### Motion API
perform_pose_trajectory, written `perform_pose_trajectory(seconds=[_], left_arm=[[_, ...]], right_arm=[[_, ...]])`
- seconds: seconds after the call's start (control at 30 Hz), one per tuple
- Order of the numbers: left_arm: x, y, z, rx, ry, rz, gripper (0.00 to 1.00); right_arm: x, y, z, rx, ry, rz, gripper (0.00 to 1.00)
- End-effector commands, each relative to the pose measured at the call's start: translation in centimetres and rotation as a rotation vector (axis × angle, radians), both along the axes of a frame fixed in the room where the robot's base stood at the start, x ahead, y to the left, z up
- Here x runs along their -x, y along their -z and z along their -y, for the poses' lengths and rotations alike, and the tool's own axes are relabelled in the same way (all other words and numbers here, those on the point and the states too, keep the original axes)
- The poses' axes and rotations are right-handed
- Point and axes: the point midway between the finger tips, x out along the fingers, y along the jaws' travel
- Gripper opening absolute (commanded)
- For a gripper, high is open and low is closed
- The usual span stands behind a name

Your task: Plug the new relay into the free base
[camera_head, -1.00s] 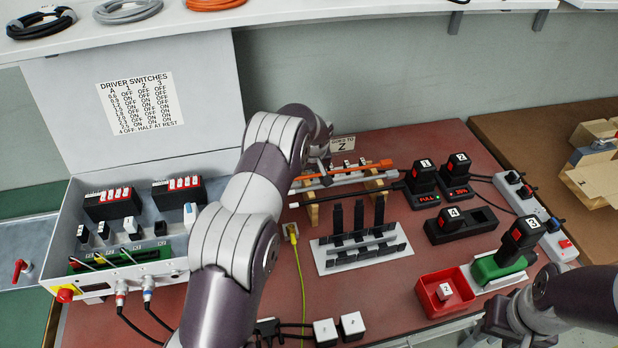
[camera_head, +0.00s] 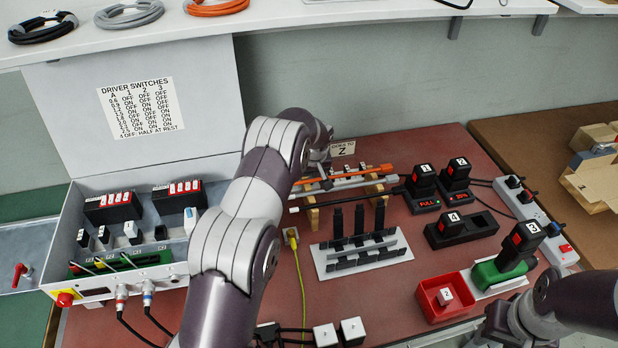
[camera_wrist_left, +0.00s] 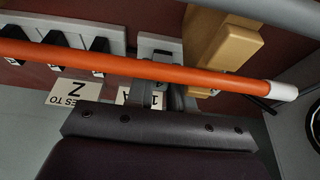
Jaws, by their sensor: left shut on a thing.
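My left gripper (camera_head: 320,172) reaches down at the rack at the back of the red table. In the left wrist view its fingers (camera_wrist_left: 174,96) are shut behind an orange rod (camera_wrist_left: 130,67), at a white piece with a dark slot (camera_wrist_left: 156,44). I cannot tell whether this piece is the relay. Small black and white blocks (camera_head: 130,231) stand in the open control box (camera_head: 52,250); which base there is free is unclear. My right gripper (camera_head: 495,335) is at the lower right, its fingertips mostly hidden.
A "goes to Z" card (camera_head: 342,148) stands behind the rack. A grey stand with black uprights (camera_head: 325,272), a red bin (camera_head: 430,312), a green holder (camera_head: 488,275) and black chargers (camera_head: 423,205) occupy the right. A yellow cable (camera_head: 301,280) crosses the table.

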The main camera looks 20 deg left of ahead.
Motion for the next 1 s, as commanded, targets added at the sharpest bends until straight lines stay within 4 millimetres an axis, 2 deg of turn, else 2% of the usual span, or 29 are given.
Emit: perform_pose_trajectory(seconds=[0.23, 0.8, 1.0], left_arm=[[0.0, -0.4, 0.0, 0.0, 0.0, 0.0, 0.0], [0.0, -3.5, 0.0, 0.0, 0.0, 0.0, 0.0], [0.0, -3.7, 0.0, 0.001, 0.0, -0.001, 0.0]], right_arm=[[0.0, -0.3, 0.0, 0.0, 0.0, 0.0, 0.43], [0.0, -2.1, 0.0, 0.0, 0.0, 0.0, 0.43], [0.0, -2.1, 0.0, 0.0, 0.0, 0.0, 0.43]])
